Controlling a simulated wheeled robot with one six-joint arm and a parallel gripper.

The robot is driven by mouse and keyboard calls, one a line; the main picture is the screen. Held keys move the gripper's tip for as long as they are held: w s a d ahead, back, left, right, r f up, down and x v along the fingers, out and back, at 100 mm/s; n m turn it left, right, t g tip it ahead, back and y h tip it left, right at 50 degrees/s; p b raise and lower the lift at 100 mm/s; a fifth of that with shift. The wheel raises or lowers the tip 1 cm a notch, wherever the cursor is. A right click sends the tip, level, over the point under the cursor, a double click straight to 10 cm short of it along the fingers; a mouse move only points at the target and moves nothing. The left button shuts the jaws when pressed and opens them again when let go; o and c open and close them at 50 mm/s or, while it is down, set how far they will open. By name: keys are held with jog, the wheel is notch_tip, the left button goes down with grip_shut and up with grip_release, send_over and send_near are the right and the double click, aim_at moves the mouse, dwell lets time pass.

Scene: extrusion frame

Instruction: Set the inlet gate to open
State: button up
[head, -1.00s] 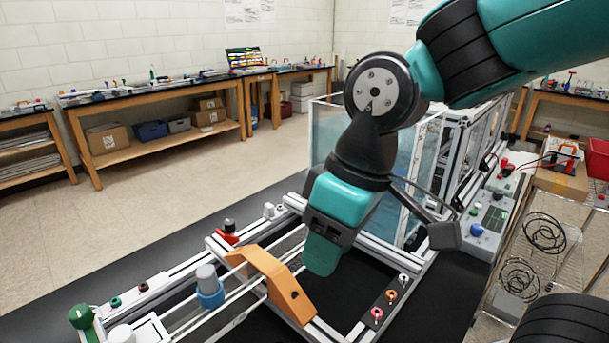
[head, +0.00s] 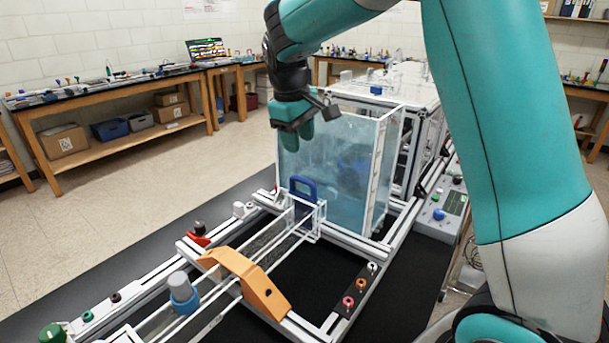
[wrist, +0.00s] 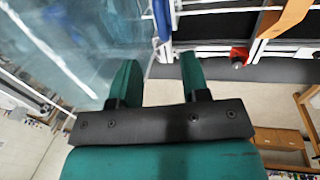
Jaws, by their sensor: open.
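The inlet gate shows a blue handle (head: 303,190) standing upright at the head of the clear channel (head: 262,243), in front of the water tank (head: 335,160). The blue handle (wrist: 162,18) shows near the top of the wrist view, beyond the gap between the fingers. The lower part of the gate is partly hidden by the frame.
A red clamp (head: 197,237) sits on the left rail. A control box (head: 440,212) stands to the right. Open air surrounds the blue handle's top.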

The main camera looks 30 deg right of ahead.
aim_at(305, 179)
jog(key=f, duration=0.3)
jog(key=d+f+p, duration=0.1)
jog(key=f, duration=0.3)
jog(key=d+f, duration=0.1)
jog(key=f, duration=0.2)
jog(key=shift+w+f+p, duration=0.25)
jog(key=shift+w+p, duration=0.1)
jog(key=shift+p, duration=0.05)
